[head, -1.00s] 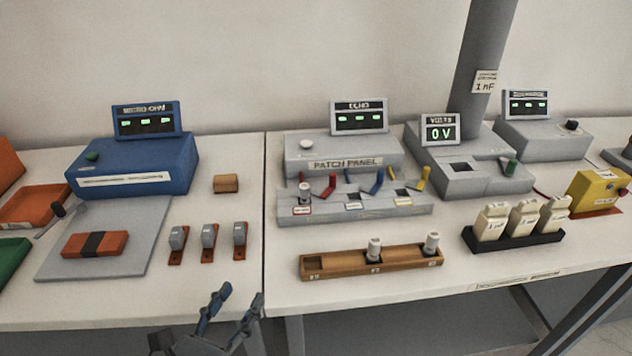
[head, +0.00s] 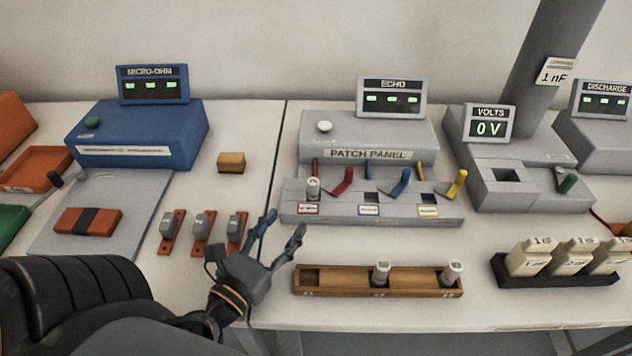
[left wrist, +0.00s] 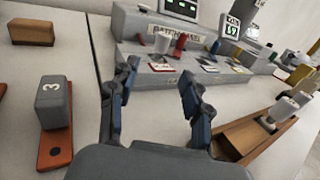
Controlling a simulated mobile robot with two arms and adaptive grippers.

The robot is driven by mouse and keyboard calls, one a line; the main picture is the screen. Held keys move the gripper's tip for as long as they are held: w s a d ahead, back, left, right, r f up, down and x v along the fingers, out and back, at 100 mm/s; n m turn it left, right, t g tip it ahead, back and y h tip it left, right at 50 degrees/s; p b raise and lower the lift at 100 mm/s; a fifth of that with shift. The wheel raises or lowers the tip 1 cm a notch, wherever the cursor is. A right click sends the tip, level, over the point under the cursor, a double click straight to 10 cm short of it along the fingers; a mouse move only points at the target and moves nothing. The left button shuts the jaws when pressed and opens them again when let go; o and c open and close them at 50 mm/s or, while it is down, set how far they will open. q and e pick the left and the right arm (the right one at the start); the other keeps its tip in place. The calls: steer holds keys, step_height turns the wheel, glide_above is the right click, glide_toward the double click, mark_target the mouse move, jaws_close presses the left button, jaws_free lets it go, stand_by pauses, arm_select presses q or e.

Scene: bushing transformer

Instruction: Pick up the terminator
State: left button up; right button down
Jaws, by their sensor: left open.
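Small grey-white cylinders look like terminators. One (head: 313,188) stands in the left socket of the patch panel (head: 372,211); it also shows in the left wrist view (left wrist: 162,42). Two more, a middle one (head: 381,274) and a right one (head: 452,274), stand in a wooden rack (head: 335,291) whose left slot is empty. I cannot tell which one the task names. My left gripper (head: 287,224) is open and empty, in front of the panel's left end and left of the rack. In the left wrist view its open fingers (left wrist: 160,70) point toward the panel. My right gripper is not in view.
Several grey blocks on red bases, one of them (head: 203,228), stand just left of my gripper. A small wooden block (head: 231,162) lies behind them. White bottles sit in a black tray (head: 560,281) at right. The table between panel and rack is clear.

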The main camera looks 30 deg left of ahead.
mark_target(310, 191)
arm_select(q)
steer(key=w+p, duration=0.1)
steer(key=w, duration=0.1)
steer(key=w+p, duration=0.2)
steer(key=w, duration=0.1)
steer(key=shift+w+a+r, duration=0.2)
steer(key=shift+w, duration=0.15)
steer(key=shift+w+f, duration=0.1)
steer(key=shift+w, duration=0.35)
steer(key=shift+w+p, duration=0.35)
steer(key=shift+p, duration=0.1)
steer(key=w+p, duration=0.1)
steer(key=w, duration=0.2)
steer(key=shift+w+a+p, duration=0.15)
steer(key=shift+w+p, duration=0.2)
steer(key=shift+p, duration=0.05)
steer(key=shift+w, duration=0.35)
steer(key=shift+s, duration=0.1)
jaws_close()
